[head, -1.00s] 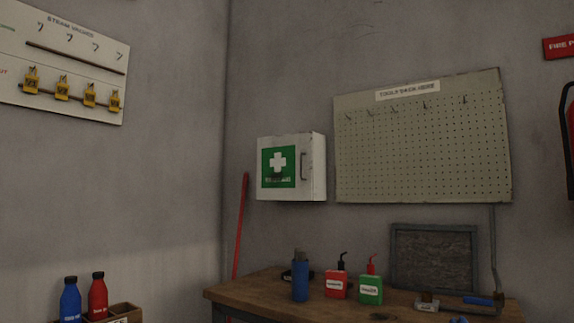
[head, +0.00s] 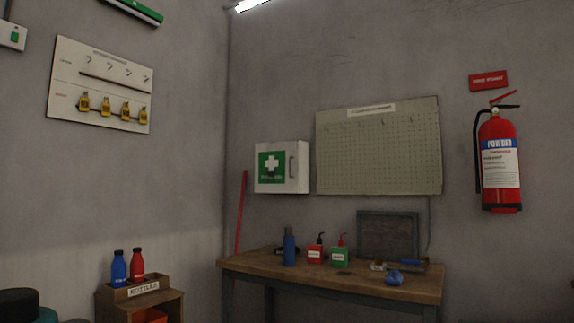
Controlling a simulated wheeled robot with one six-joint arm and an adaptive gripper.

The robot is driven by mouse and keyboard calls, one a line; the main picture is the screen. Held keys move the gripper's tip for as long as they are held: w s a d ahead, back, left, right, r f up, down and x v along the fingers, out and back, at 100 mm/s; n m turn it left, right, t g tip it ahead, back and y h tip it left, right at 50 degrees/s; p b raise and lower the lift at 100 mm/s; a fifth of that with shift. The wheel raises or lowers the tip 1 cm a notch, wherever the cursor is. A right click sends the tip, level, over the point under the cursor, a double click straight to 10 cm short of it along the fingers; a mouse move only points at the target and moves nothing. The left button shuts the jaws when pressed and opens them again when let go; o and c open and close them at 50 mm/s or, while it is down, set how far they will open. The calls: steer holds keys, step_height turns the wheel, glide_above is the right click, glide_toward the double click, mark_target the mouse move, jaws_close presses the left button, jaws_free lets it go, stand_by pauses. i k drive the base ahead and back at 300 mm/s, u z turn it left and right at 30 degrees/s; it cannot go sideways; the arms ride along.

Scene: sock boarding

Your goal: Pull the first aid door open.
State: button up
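The first aid cabinet (head: 300,180) is a white box on the back wall, above the left end of the workbench. Its door (head: 273,152) faces me and looks shut. The door has a green panel with a white cross (head: 272,167) and a dark vertical handle (head: 292,167) near its right edge. My gripper is not in view.
A wooden workbench (head: 310,270) stands below the cabinet with bottles, cans and tools on it. A red pole (head: 241,212) leans left of the cabinet. A pegboard (head: 380,150) and a fire extinguisher (head: 499,165) hang to the right. A bottle crate (head: 140,284) stands at lower left.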

mark_target(276, 167)
steer(key=u, duration=0.65)
steer(key=i, duration=1.45)
steer(key=z, duration=0.15)
